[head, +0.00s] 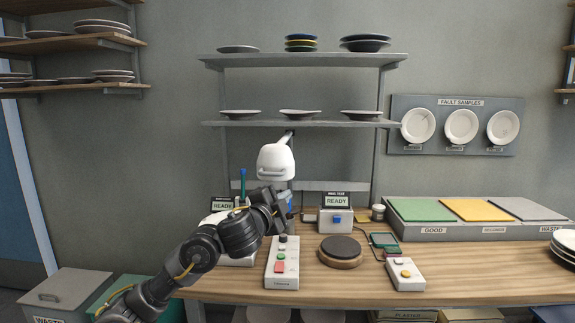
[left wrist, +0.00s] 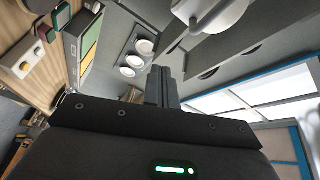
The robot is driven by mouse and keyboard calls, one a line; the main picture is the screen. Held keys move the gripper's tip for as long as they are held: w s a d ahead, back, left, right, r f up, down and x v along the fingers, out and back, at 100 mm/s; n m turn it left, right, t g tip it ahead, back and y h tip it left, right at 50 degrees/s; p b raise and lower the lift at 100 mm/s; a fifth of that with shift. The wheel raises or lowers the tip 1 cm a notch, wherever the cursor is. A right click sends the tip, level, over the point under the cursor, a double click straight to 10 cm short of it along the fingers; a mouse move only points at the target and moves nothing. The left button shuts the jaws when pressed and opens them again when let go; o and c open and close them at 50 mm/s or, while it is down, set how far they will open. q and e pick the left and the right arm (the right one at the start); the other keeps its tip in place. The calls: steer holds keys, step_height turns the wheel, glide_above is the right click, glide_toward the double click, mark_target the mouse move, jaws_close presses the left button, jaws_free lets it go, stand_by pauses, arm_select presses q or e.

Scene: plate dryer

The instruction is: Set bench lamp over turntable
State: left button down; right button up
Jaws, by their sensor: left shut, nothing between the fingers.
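The bench lamp (head: 276,161) has a white rounded head on an arm from the wall side. It hangs above the back of the bench, to the left of the turntable in the head view. The turntable (head: 341,250) is a dark disc on a round wooden base on the bench. My left gripper (head: 284,199) is just below the lamp head, shut and empty; I cannot tell whether it touches the lamp. In the left wrist view the shut fingers (left wrist: 164,84) point toward a white rounded form, likely the lamp head (left wrist: 210,12). My right gripper is not in view.
A control box (head: 282,265) stands left of the turntable and a small button box (head: 405,275) stands right. A tester box reading READY (head: 336,220) is behind it. Colored sorting bins (head: 432,233) sit at right. Shelves with plates (head: 300,123) are above.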

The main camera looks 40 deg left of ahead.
arm_select(q)
steer(key=w+a+r, duration=0.3)
steer(key=w+r, duration=0.2)
steer(key=w, duration=0.4)
steer(key=s+a+p, duration=0.1)
steer(key=s+a+f, duration=0.1)
steer(key=shift+a+f+t+p, duration=0.3)
steer(key=shift+a+t+p, duration=0.05)
steer(key=shift+t, duration=0.05)
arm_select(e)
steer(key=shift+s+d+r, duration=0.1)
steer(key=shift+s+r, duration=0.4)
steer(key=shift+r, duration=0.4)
